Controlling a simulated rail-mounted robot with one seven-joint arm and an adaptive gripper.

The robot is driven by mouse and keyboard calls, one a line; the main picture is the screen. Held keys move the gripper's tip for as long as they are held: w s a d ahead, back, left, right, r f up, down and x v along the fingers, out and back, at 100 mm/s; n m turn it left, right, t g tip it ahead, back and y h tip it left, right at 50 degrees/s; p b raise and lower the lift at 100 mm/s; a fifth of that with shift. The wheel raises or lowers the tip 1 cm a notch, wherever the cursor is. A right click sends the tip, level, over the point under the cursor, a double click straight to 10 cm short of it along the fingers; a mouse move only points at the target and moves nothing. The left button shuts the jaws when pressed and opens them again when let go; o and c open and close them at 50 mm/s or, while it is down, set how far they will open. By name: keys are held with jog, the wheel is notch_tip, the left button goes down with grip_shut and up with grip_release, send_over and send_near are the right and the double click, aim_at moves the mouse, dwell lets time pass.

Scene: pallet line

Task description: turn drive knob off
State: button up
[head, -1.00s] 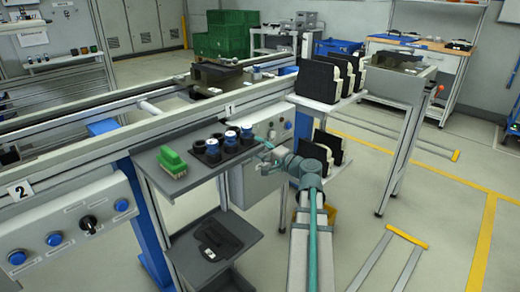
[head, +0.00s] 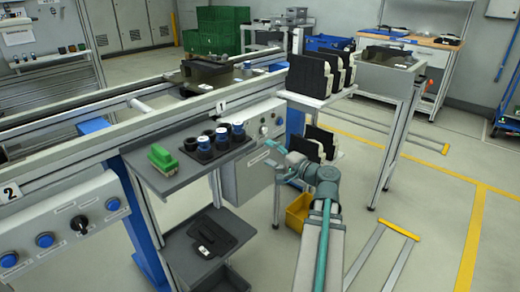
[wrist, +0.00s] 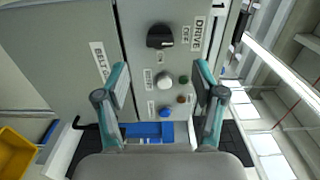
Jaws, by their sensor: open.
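The black drive knob (wrist: 160,36) sits on the grey panel of station 1, in the upper middle of the wrist view, with a DRIVE label and OFF marking beside it. A white button (wrist: 163,81), a blue button (wrist: 165,112) and small green and red-brown lamps lie below it in that view. My gripper (wrist: 160,70) is open and empty, facing the panel, its fingers apart on either side of the button column. The knob is beyond the fingertips, untouched. In the head view my gripper (head: 271,146) is close to the station 1 control box (head: 250,176); the knob is hard to make out there.
A shelf (head: 180,182) with a green brush (head: 162,157) and several dark cups is left of my gripper. A rack with black-and-white parts (head: 306,74) is to the right. Station 2's panel (head: 60,210) has a similar black knob (head: 80,225). A yellow bin (head: 297,212) stands below.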

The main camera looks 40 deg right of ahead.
jog(key=shift+s+d, duration=0.15)
jog(key=shift+s, duration=1.4)
jog(key=s+a+f+n+g+y, duration=0.25)
jog(key=a+f+g, duration=0.35)
jog(key=f, duration=0.5)
jog(key=s+a+f+n+g+y, duration=0.1)
jog(key=s+a+f+n+g, duration=0.3)
jog(key=a+f, duration=0.6)
jog(key=s+a+f+n+g+y, duration=0.15)
jog(key=a+f+g, duration=0.4)
jog(key=f, duration=0.75)
jog(key=s+a+f+n+g+h, duration=0.25)
jog(key=s+a+f+g, duration=0.3)
jog(key=s, duration=0.45)
jog(key=s+a+f+n+g+h, duration=0.25)
jog(key=s+a+f+g, duration=0.3)
jog(key=s, duration=0.35)
jog(key=s+a+f+n+g+h, duration=0.25)
jog(key=s+a+f+g, duration=0.35)
jog(key=s, duration=0.4)
jog(key=w+r+t+p, duration=0.4)
jog(key=r+p, duration=0.4)
jog(key=p, duration=0.5)
jog(key=w+a+r+n+t+p, duration=0.1)
jog(key=w+r+t+p, duration=0.2)
jog(key=r+p, duration=0.6)
jog(key=w+p, duration=0.1)
jog(key=p, duration=0.3)
jog(key=shift+r+t+y, duration=0.25)
jog(key=shift+t+y, duration=0.1)
